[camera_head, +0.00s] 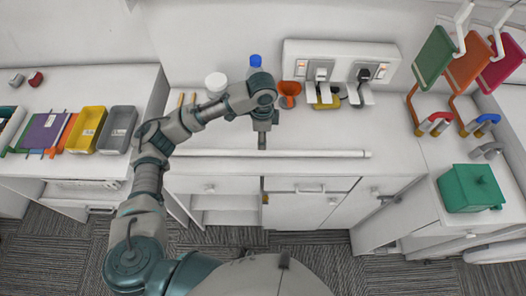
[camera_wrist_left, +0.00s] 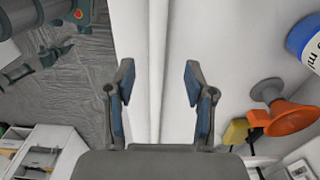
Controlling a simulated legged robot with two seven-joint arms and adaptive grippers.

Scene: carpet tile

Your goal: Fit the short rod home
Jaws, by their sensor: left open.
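My left gripper (camera_head: 262,143) hangs over the front of the white counter, above a long white bar (camera_head: 320,154). In the left wrist view the gripper (camera_wrist_left: 158,82) is open with nothing between its fingers, and the white bar (camera_wrist_left: 158,30) runs behind the gap. Two thin tan sticks (camera_head: 181,100) stand at the counter's left end, beside a white cup (camera_head: 216,83). I cannot tell which thing is the short rod or where it fits. My right gripper is not in view.
A blue-capped bottle (camera_head: 255,62), an orange funnel-like cup (camera_head: 289,91) and a socket panel (camera_head: 340,62) stand behind the gripper. Yellow and grey trays (camera_head: 118,132) are at left. A green box (camera_head: 470,190) and coloured panels (camera_head: 436,55) are at right. The counter's right front is clear.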

